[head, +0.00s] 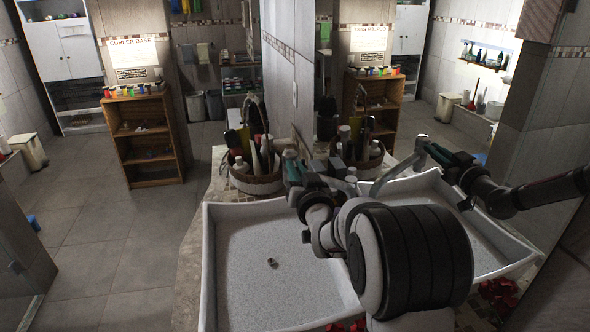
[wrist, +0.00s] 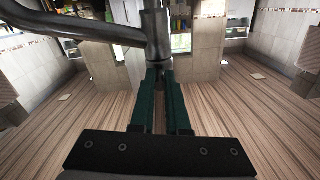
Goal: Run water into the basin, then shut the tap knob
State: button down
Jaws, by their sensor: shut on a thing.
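The white basin (head: 214,262) has a speckled floor with a small drain (head: 271,263); no water or stream shows in it, though my arm hides part of it. The metal tap (wrist: 85,26) fills the upper left of the wrist view as a curved tube joining an upright metal piece (wrist: 157,38). My gripper (wrist: 160,72), with dark green fingers, is shut at the lower end of that piece, which seems to be the knob. In the head view my gripper (head: 291,168) is above the back of the basin, and my wrist hides most of the tap.
A wicker basket (head: 256,184) with bottles stands behind the basin, close to my gripper. A mirror behind it repeats the basket, basin and arm. A wooden shelf (head: 151,138) stands farther left. The tiled floor (head: 110,225) between is clear.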

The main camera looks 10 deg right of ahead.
jog(key=c, duration=0.9)
grip_release()
jog(key=s, duration=1.5)
jog(key=shift+s+d, duration=0.1)
jog(key=shift+s, duration=0.3)
